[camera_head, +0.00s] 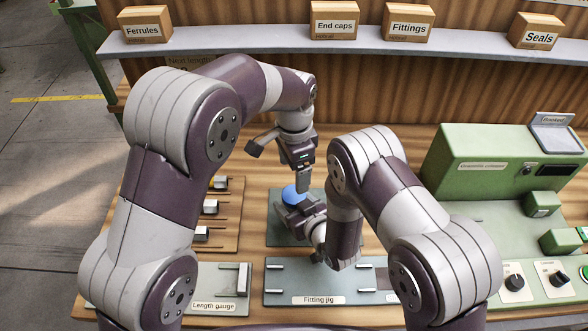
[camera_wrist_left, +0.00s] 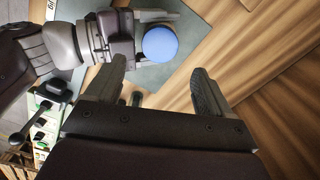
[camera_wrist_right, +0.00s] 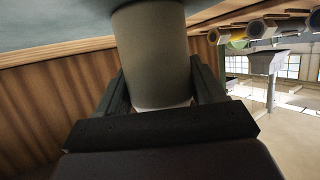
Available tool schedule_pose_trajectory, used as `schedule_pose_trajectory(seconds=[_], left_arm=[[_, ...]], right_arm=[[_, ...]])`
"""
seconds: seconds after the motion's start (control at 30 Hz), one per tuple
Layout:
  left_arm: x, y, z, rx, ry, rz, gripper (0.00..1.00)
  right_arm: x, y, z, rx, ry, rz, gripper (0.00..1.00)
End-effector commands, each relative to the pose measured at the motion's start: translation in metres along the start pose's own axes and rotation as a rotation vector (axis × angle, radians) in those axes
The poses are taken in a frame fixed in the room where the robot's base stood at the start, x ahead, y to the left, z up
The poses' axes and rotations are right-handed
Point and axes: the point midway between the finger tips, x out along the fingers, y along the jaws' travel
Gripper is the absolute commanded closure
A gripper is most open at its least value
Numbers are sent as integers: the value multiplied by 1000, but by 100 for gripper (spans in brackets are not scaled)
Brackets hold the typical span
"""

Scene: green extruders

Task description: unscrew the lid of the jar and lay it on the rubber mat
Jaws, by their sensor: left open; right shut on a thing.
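The jar's blue lid (camera_head: 291,194) shows just below my left gripper (camera_head: 303,188) in the head view. In the left wrist view the round blue lid (camera_wrist_left: 160,44) lies just beyond my open left fingertips (camera_wrist_left: 159,70), with nothing between them. The lid sits on top of the jar. My right gripper (camera_head: 302,211) is shut on the jar body, a pale grey-beige cylinder (camera_wrist_right: 152,55) filling the space between its fingers in the right wrist view. The jar stands on a flat grey-green sheet (camera_head: 284,236), which looks like the mat; my arms hide part of it.
A fitting jig plate (camera_head: 318,289) lies in front and a length gauge (camera_head: 213,304) front left. A rack with metal pieces (camera_head: 224,241) stands left. A green machine (camera_head: 480,165) and knobs are right. Labelled boxes (camera_head: 334,27) line the back shelf.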

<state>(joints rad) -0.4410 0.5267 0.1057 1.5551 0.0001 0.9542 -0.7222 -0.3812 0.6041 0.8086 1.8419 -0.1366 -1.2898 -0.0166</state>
Motion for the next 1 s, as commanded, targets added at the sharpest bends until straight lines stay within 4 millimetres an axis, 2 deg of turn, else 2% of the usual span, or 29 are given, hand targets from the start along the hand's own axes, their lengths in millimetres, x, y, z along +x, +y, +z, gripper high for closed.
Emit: schedule_pose_trajectory(seconds=[0.1, 0.2, 0.3, 0.4, 0.53, 0.8, 1.0], left_arm=[[0, 0, 0, 439, 0, 0, 18], [0, 0, 0, 758, 0, 0, 18], [0, 0, 0, 990, 0, 0, 18], [0, 0, 0, 1129, 0, 0, 18], [9, 0, 0, 1194, -1, 3, 18], [59, 0, 1, 1195, -1, 4, 18], [79, 0, 0, 1194, 0, 0, 18]], right_arm=[[0, 0, 0, 0, 0, 0, 100], [0, 0, 0, 0, 0, 0, 100], [0, 0, 0, 0, 0, 0, 100], [0, 0, 0, 0, 0, 0, 100], [0, 0, 0, 0, 0, 0, 100], [0, 0, 0, 0, 1, 0, 100], [0, 0, 0, 0, 1, 0, 100]])
